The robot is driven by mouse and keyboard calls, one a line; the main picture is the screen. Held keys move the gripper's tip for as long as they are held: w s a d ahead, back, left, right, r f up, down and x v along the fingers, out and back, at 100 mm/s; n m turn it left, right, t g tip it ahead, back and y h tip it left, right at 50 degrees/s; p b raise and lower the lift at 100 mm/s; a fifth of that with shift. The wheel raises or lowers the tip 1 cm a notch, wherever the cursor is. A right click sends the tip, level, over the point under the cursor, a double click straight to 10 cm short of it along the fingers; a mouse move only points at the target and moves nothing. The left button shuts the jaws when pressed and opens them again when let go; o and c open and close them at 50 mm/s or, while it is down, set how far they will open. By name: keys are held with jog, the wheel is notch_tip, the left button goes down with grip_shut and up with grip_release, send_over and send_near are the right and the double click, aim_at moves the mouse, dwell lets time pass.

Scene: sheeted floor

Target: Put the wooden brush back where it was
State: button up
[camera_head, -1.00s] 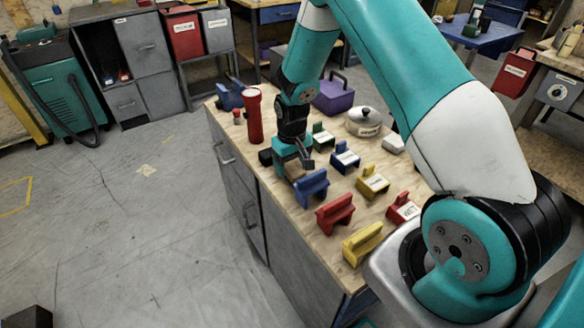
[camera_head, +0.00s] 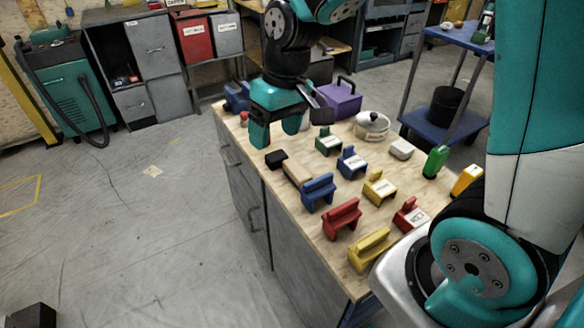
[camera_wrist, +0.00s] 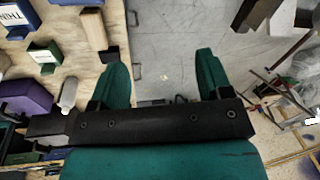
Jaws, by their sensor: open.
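The wooden brush (camera_head: 297,172), a pale wood piece with a black end (camera_head: 275,158), lies on the bench top. Its right end meets the blue holder (camera_head: 318,192); I cannot tell how far it is seated. In the wrist view the brush (camera_wrist: 93,28) shows at the upper left, its black end towards my gripper. My gripper (camera_head: 280,137) is open and empty, above the bench behind the brush and apart from it. In the wrist view no object is between the fingers (camera_wrist: 163,68).
A red holder (camera_head: 341,218) and a yellow holder (camera_head: 370,250) stand nearer. Labelled green (camera_head: 328,142), blue (camera_head: 352,162), yellow (camera_head: 380,187) and red (camera_head: 411,215) blocks stand to the right. A lidded pot (camera_head: 371,125) and purple box (camera_head: 341,99) are behind.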

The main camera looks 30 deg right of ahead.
jog(key=s+a+r+n+y, duration=0.1)
jog(key=s+a+r+n, duration=0.1)
jog(key=s, duration=0.6)
jog(key=s+a+r+n+y, duration=0.1)
jog(key=s+a+r, duration=0.3)
jog(key=s, duration=0.5)
jog(key=shift+a+r+n+g, duration=0.3)
jog(key=shift+a+n, duration=0.2)
